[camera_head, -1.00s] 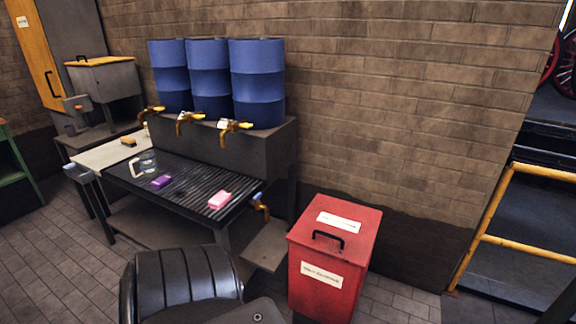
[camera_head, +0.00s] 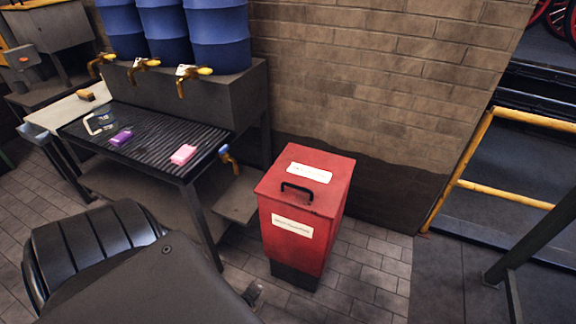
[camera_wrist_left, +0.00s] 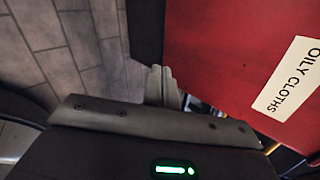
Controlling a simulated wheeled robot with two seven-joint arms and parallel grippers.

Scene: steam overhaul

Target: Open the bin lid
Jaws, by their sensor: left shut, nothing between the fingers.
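The red bin (camera_head: 290,248) stands on the floor against the brick wall. Its lid (camera_head: 325,190) is shut and carries a black handle (camera_head: 297,190) and a white label. My left gripper (camera_head: 253,291) is low in front of the bin, to the left of its dark base, partly hidden by my arm. In the left wrist view, my left gripper (camera_wrist_left: 163,76) is shut and empty, with the fingertips together. The bin's red side with its "OILY CLOTHS" label (camera_wrist_left: 290,80) fills the right of that view. My right gripper is not in view.
A grated black table (camera_head: 150,140) with pink and purple blocks stands left of the bin, under blue barrels (camera_head: 218,35) with brass taps. A low grey shelf (camera_head: 235,200) lies close to the bin's left side. Yellow railing (camera_head: 460,165) stands at right, with open floor between.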

